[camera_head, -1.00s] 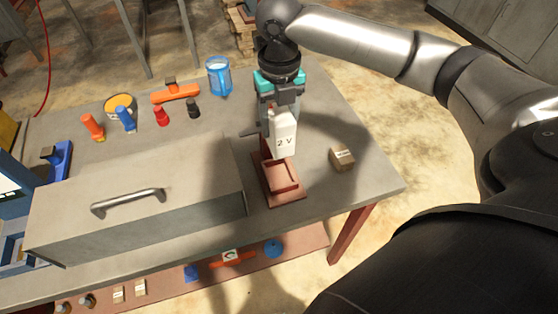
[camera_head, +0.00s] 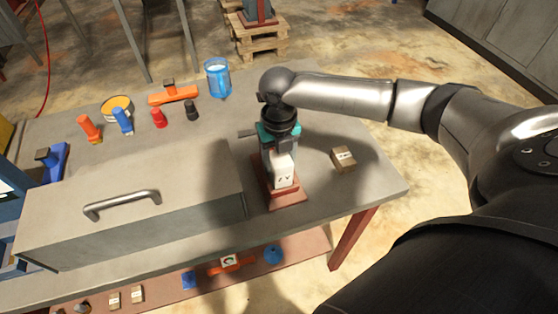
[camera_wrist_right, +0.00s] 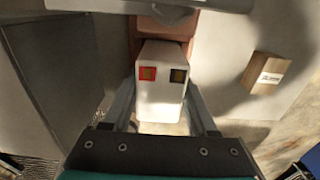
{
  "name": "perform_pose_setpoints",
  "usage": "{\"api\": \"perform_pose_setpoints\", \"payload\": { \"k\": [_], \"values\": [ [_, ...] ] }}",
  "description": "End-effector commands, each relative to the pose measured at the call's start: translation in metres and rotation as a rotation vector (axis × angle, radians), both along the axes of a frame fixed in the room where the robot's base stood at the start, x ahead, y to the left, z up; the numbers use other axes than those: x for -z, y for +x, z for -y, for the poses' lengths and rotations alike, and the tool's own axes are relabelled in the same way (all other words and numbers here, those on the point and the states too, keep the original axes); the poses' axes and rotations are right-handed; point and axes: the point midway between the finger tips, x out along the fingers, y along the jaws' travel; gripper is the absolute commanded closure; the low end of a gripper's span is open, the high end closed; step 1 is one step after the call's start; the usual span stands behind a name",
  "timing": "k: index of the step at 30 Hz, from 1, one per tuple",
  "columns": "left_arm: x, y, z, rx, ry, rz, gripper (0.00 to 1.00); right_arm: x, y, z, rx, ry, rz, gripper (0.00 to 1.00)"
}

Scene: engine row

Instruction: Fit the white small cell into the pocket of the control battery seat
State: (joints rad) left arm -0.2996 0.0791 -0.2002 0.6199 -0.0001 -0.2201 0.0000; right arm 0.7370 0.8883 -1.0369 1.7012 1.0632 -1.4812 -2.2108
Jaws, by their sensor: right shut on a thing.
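The white small cell (camera_head: 284,173), marked on its front, stands upright over the pocket of the reddish-brown control battery seat (camera_head: 289,200). Its lower end meets the seat's front rim in the picture; I cannot tell how deep it sits. My right gripper (camera_head: 281,150) is shut on the cell from above. In the right wrist view the cell (camera_wrist_right: 161,95) lies between the two fingers, its top showing a red-orange and a dark square. Part of the seat (camera_wrist_right: 150,27) shows beyond it; the pocket is hidden. My left gripper is not in view.
A small tan box (camera_head: 343,159) lies right of the seat. A grey case (camera_head: 130,215) with a handle stands close on the left. A blue cup (camera_head: 218,78), an orange tool (camera_head: 173,94) and several small coloured parts are farther back. The table's right edge is near.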

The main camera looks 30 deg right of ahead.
Motion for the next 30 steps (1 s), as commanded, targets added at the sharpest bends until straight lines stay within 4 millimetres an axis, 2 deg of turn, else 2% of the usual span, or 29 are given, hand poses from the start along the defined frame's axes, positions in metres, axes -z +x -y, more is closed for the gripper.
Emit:
{"api": "perform_pose_setpoints", "payload": {
  "k": [8,9,16,25,30],
  "values": [
    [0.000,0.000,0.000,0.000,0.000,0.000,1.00,0.000,0.002,0.000,0.001,0.002,0.005,1.00],
    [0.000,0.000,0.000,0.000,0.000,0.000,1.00,0.001,0.000,0.000,0.000,0.001,0.001,0.38],
    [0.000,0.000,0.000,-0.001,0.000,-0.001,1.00,0.001,0.000,0.000,0.000,0.001,0.001,0.12],
    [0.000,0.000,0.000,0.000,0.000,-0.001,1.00,-0.001,0.000,0.000,0.000,0.001,0.001,0.11],
    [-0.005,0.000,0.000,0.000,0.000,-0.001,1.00,-0.024,0.001,0.000,0.000,0.001,0.004,0.11]
  ]
}}
